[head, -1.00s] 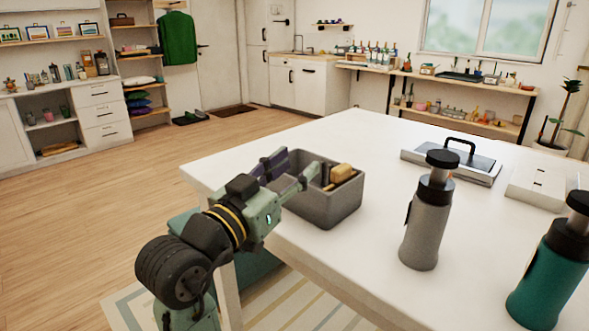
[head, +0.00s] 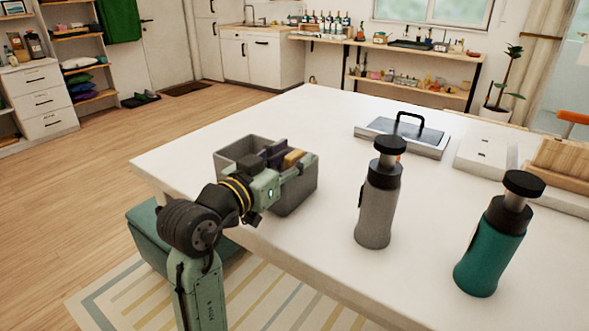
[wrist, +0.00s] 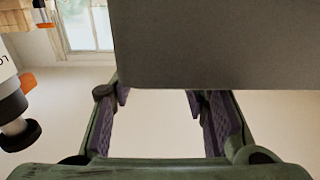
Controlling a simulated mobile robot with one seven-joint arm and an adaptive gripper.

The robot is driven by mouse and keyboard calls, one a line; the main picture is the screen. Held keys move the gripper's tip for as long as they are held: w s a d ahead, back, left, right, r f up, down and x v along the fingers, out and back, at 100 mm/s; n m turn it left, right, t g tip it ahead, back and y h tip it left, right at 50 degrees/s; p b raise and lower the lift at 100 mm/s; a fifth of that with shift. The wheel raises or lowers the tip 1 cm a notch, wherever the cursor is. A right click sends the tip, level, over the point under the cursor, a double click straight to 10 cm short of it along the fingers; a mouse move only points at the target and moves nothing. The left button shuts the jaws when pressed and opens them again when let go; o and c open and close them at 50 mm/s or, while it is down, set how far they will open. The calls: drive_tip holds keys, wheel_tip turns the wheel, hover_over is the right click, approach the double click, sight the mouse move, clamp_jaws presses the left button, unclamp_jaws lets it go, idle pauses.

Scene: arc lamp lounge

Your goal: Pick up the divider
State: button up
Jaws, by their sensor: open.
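I cannot make out a separate divider for certain. A grey open-topped bin (head: 235,168) stands on the near left part of the white table. In the wrist view, my fingers (wrist: 158,98) are apart with nothing seen between the pads. A wide flat grey panel (wrist: 215,45) fills the upper right there, just past the fingertips; I cannot tell whether it is the bin's wall.
A grey bottle (head: 377,208) and a green bottle (head: 490,250) stand on the white table (head: 325,230) to the right. A lidded tray with a black handle (head: 402,137) and a white box (head: 486,155) lie farther back. The table between is clear.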

drive_tip(key=shift+x, duration=0.8)
drive_tip(key=shift+c, duration=0.2)
clamp_jaws()
